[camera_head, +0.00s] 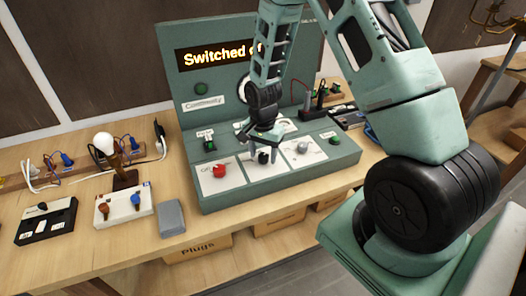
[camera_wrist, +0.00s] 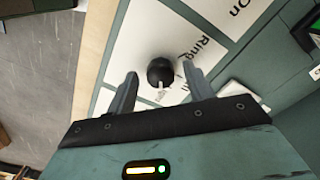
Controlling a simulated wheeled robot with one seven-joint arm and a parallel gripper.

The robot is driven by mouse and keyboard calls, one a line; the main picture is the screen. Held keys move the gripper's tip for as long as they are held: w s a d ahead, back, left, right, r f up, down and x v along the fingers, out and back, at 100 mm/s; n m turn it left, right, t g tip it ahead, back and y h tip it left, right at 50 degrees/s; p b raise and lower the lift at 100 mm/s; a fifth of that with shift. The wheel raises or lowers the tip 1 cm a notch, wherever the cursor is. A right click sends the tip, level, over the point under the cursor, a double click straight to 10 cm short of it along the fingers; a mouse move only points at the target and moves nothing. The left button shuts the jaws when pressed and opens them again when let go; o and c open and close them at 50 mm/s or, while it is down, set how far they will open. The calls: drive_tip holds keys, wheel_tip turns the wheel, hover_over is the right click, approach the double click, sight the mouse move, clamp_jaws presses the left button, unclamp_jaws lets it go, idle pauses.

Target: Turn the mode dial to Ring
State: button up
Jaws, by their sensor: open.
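The mode dial (camera_wrist: 161,73) is a round black knob with a white pointer on a white label plate. In the wrist view its pointer faces toward my gripper, and the word "Ring" (camera_wrist: 187,47) is printed up and to the right of it. My gripper (camera_wrist: 157,80) is open, with one finger on each side of the dial; I cannot tell whether either finger touches it. In the head view my gripper (camera_head: 262,140) hangs above the middle plate of the green test panel (camera_head: 280,185), and the dial (camera_head: 264,156) is partly hidden below it.
A red knob (camera_head: 219,171) sits left of the dial and a grey knob (camera_head: 302,147) right of it. A bulb stand (camera_head: 122,178), grey box (camera_head: 171,217) and black box (camera_head: 46,221) stand left on the bench.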

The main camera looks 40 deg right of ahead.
drive_tip(key=shift+c, duration=0.3)
drive_tip(key=c, duration=0.9)
